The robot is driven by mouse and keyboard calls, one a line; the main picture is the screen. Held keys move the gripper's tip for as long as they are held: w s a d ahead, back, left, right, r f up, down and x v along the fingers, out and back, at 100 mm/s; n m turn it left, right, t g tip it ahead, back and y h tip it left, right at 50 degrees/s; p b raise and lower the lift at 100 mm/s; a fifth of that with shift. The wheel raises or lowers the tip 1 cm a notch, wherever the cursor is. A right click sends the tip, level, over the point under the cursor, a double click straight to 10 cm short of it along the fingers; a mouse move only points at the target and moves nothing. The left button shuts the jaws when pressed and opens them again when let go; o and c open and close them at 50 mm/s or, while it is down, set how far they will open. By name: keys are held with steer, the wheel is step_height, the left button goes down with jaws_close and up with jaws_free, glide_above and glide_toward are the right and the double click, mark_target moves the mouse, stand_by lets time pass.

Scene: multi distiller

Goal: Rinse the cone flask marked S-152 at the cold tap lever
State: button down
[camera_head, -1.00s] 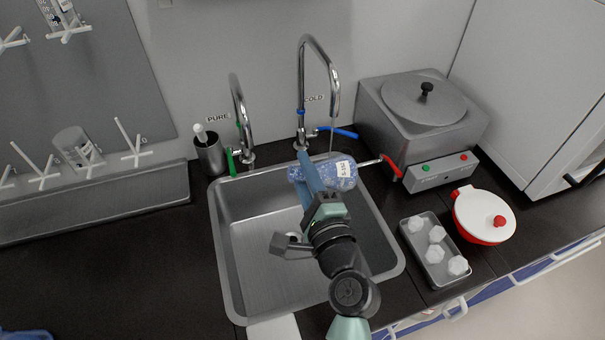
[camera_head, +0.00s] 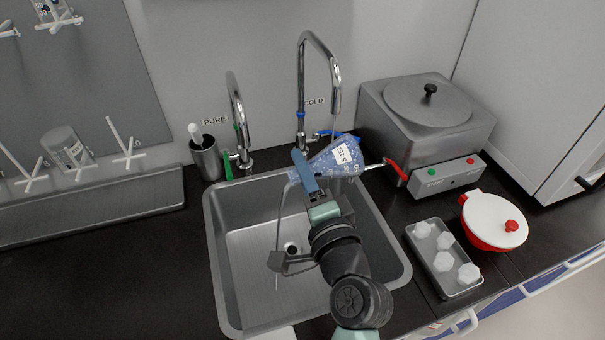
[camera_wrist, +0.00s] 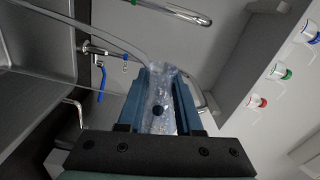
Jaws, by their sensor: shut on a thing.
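The conical flask (camera_head: 325,163) is clear with bluish speckles and a white label (camera_head: 344,152) reading like S-152. My gripper (camera_head: 304,172) is shut on its neck, above the back of the sink (camera_head: 226,270). The flask lies tilted, its mouth to the left and its wide base to the right. A thin stream of water (camera_head: 278,225) falls from the mouth into the sink. In the wrist view the flask (camera_wrist: 160,100) sits between the blue fingers. The cold tap (camera_head: 302,85) has a blue lever (camera_head: 340,134) turned to the right, partly behind the flask.
The pure tap (camera_head: 236,105) with a green lever (camera_head: 228,168) stands left of the cold tap. A grey cup (camera_head: 206,158) is beside it. A steel bath (camera_head: 425,115) stands right, with a red-handled tap (camera_head: 397,170). A stopper tray (camera_head: 420,262) and red-white pot (camera_head: 494,220) are at front right.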

steer(key=shift+f+n+b, duration=0.1)
steer(key=shift+n+b, duration=1.7)
steer(key=shift+n, duration=0.3)
steer(key=shift+n+b, duration=0.75)
steer(key=shift+n, duration=0.15)
